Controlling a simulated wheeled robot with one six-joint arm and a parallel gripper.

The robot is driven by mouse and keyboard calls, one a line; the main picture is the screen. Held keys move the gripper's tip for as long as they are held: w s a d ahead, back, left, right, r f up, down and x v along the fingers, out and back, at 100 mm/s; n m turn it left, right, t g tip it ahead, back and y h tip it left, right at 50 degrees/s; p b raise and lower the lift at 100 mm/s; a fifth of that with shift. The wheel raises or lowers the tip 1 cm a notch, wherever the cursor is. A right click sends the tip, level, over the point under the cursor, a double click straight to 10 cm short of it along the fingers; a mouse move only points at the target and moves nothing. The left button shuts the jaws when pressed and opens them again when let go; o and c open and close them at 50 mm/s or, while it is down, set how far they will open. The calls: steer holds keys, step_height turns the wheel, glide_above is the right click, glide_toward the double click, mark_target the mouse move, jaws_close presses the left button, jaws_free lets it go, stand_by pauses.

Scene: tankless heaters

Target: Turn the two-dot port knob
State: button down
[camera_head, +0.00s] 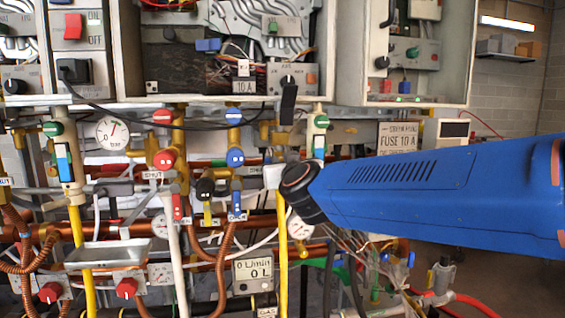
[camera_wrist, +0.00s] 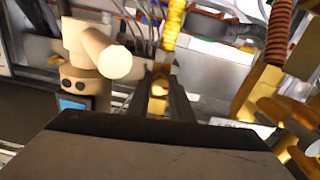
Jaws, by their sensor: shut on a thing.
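My gripper shows in the wrist view (camera_wrist: 158,95), its dark fingers closed on a small brass-coloured piece (camera_wrist: 158,88). I cannot tell whether this piece is the two-dot port knob. A beige fitting with two dark dots (camera_wrist: 72,84) stands to the left of the fingers, apart from them. A thick beige cylinder (camera_wrist: 107,53) juts from its top, and a blue label (camera_wrist: 72,104) is below the dots. In the head view, my blue arm hides the fingers. Blue (camera_head: 235,157) and red (camera_head: 166,159) round knobs carry small pale dots on the pipes left of my arm.
A yellow hose (camera_wrist: 174,18) runs just beyond the fingers. A copper coil (camera_wrist: 278,40) and brass pipes (camera_wrist: 262,85) crowd the right side. Open cabinets (camera_head: 390,50) hang above. Little free room surrounds my gripper.

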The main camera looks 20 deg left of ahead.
steer(key=shift+n, duration=0.8)
steer(key=c, duration=1.6)
jaws_free()
steer(key=shift+o, duration=0.2)
steer(key=v, duration=1.7)
steer(key=shift+s+d, duration=0.15)
steer(key=shift+d, duration=0.05)
